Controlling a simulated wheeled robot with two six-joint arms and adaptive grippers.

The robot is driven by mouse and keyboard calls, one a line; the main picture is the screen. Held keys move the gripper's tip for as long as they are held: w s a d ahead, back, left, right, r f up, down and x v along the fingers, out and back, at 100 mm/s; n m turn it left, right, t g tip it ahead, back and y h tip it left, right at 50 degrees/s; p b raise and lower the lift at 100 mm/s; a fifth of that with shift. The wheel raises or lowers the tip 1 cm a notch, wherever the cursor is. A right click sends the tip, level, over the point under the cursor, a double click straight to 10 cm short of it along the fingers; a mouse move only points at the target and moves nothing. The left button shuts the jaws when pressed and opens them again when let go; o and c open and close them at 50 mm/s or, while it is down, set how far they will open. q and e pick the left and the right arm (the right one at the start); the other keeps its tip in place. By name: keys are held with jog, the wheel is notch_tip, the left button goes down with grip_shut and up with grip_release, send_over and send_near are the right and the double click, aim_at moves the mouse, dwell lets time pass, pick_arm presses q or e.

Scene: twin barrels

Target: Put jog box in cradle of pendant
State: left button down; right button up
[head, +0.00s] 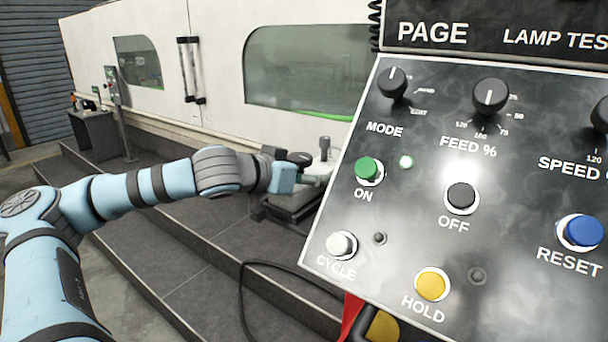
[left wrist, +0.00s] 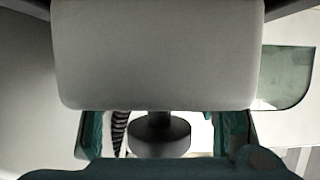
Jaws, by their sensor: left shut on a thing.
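My left gripper (head: 312,172) reaches in from the left, beside the left edge of the pendant (head: 440,190). It is shut on a small pale thing with a dark grey knob on top, which I take to be the jog box (head: 324,164). In the left wrist view a pale rounded block (left wrist: 160,55) and a dark knob (left wrist: 160,135) fill the space at the teal fingers of the left gripper (left wrist: 165,130). The pendant's cradle cannot be made out in either view. My right gripper is out of view.
The pendant's tilted button panel fills the right side. A coiled cord (head: 376,25) hangs at its upper left edge. A white machine (head: 215,60) with windows stands behind dark steps (head: 190,235). A black cable (head: 243,300) loops below my left arm.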

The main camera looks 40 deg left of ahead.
pick_arm(q)
jog(key=shift+c, duration=2.4)
grip_release()
jog(key=shift+r, duration=0.1)
jog(key=shift+w, duration=0.1)
jog(key=shift+a+r, duration=0.1)
jog(key=shift+r, duration=0.05)
jog(key=r, duration=0.9)
jog(key=shift+d+r, duration=0.25)
jog(key=shift+r, duration=0.1)
jog(key=shift+a, duration=0.1)
